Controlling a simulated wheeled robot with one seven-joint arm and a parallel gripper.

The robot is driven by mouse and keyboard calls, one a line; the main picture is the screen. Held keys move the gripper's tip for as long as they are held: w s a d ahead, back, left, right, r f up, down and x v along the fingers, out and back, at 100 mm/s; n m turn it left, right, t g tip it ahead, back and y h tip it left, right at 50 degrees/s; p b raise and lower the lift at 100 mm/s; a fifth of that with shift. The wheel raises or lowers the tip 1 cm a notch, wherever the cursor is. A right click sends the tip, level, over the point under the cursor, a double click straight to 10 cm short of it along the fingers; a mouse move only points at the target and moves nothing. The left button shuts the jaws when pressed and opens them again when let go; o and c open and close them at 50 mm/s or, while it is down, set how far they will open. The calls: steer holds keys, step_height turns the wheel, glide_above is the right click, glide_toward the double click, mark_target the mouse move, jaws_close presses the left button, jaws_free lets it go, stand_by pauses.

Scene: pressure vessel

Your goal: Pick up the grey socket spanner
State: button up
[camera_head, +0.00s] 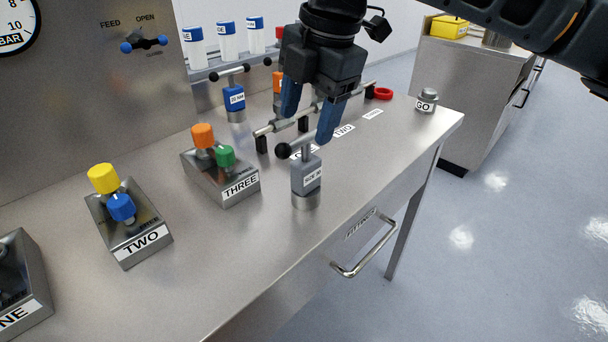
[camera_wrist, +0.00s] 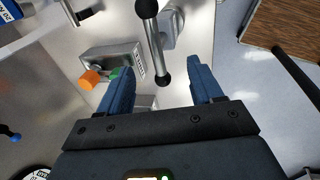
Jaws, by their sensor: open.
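The grey socket spanner (camera_head: 306,178) stands upright near the table's front edge, with a size label, a bright metal lower end and a crossbar with a black ball end. In the wrist view, its grey body (camera_wrist: 173,28) and crossbar (camera_wrist: 155,40) show ahead of the fingers. One black ball lies between the fingertips in that picture. My gripper (camera_head: 309,124) points down with its blue fingers apart and empty, above and behind the spanner in the head view. It also shows open in the wrist view (camera_wrist: 160,72). A finger hides part of the crossbar in the head view.
A blue spanner (camera_head: 235,98) and an orange one (camera_head: 278,82) stand behind. A horizontal metal rail (camera_head: 268,130) on black supports runs close behind the gripper. Block THREE (camera_head: 228,185) is left of the grey spanner. A GO button (camera_head: 427,100) is right. Bare table lies in front.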

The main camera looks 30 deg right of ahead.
mark_target(308, 148)
steer(key=shift+d, duration=0.55)
steer(key=shift+h, duration=0.3)
steer(key=x, duration=0.7)
steer(key=shift+s+a+f, duration=0.1)
steer(key=shift+s+f, duration=0.05)
steer(key=shift+f, duration=0.2)
jaws_close()
